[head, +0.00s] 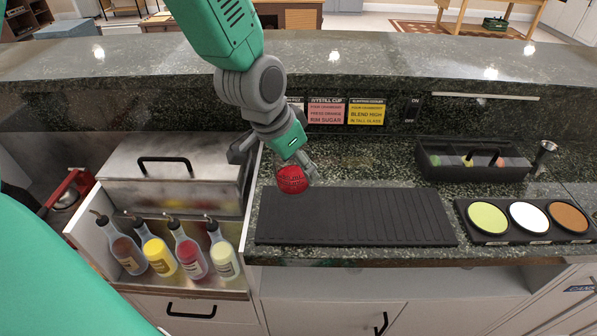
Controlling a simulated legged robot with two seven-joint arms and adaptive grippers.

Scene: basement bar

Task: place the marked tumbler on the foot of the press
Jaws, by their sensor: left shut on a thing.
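My left gripper (275,168) is shut on a red round thing (291,180) with faint markings, which looks like the marked tumbler. A red-handled metal device (67,187), which may be the press, stands at the far left, apart from the gripper. Its lower part and foot are largely hidden behind the white side wall of the bottle well. My right gripper is not in view.
A black garnish caddy (460,172) and a tray of three coloured discs (480,238) lie right. A raised stone ledge (400,70) runs behind. The mat looks bare.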

